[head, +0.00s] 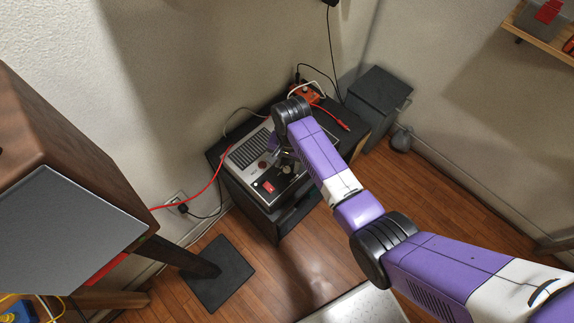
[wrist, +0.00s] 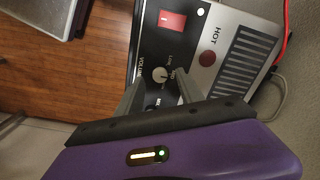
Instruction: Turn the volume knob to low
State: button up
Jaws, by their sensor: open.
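I cannot tell which label the mark points at. The device (head: 246,156) sits on a dark stand in the head view. My gripper (wrist: 159,79) is open, its two grey fingers on either side of the knob in the wrist view. I cannot tell whether they touch it. My arm hides much of this in the head view.
On the device are a red rocker switch (wrist: 172,20), a dark red button marked HOT (wrist: 207,58) and a slotted grille (wrist: 243,62). Red and white cables run around it. An orange item (head: 305,92) lies behind. A dark cabinet (head: 378,95) stands to the right.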

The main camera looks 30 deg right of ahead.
jog(key=shift+f, duration=0.95)
jog(key=shift+c, duration=0.3)
grip_shut()
jog(key=shift+n, duration=0.3)
jog(key=n+p, duration=0.1)
jog(key=n, duration=0.4)
jog(key=shift+w+r+n+p, duration=0.1)
jog(key=shift+n+p, duration=0.2)
jog(key=shift+p, duration=0.1)
jog(key=n, duration=0.5)
jog(key=shift+n+p, duration=0.3)
